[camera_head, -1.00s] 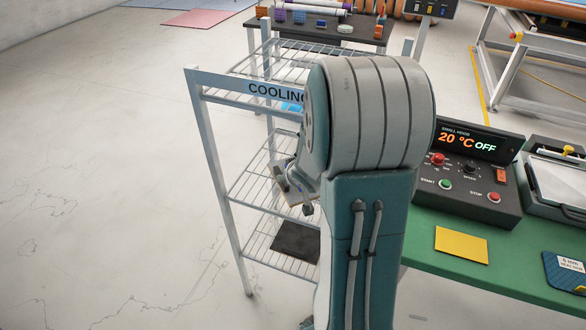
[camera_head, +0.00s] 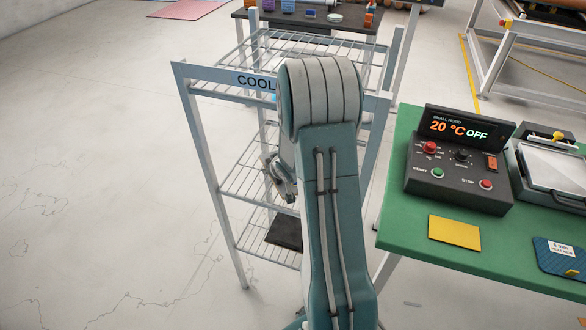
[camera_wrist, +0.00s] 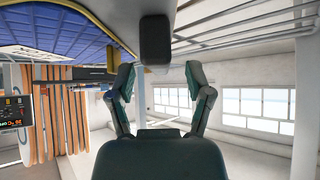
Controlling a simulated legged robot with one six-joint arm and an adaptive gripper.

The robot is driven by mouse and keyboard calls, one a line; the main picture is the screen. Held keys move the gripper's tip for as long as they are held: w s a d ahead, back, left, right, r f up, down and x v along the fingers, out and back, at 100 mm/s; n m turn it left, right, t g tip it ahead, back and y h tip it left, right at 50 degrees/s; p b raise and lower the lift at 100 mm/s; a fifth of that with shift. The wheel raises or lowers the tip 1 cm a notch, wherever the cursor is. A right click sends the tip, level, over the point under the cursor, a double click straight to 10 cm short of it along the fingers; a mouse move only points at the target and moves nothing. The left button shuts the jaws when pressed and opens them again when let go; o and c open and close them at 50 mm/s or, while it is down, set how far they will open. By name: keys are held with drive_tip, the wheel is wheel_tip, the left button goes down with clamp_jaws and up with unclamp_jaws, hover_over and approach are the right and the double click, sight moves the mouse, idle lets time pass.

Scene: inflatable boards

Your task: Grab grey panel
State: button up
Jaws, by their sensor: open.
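A dark grey panel (camera_head: 285,232) lies flat on the lowest wire shelf of the cooling rack (camera_head: 228,185). My arm hides part of its right side. My gripper (camera_head: 281,180) shows small and partly hidden behind my arm, at about the middle shelf and above the panel in the picture. Its distance from the panel is hard to tell. In the wrist view my gripper (camera_wrist: 160,80) has its two fingers wide apart with nothing between them. I cannot make out the grey panel in the wrist view.
Right of the rack stands a green table (camera_head: 400,235) with a yellow panel (camera_head: 454,233), a blue panel (camera_head: 558,256) and a control box (camera_head: 460,160) reading 20 °C OFF. A dark table (camera_head: 310,22) stands behind the rack. The floor on the left is clear.

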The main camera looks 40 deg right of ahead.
drive_tip(key=shift+x, duration=0.8)
clamp_jaws()
drive_tip(key=shift+r, duration=0.15)
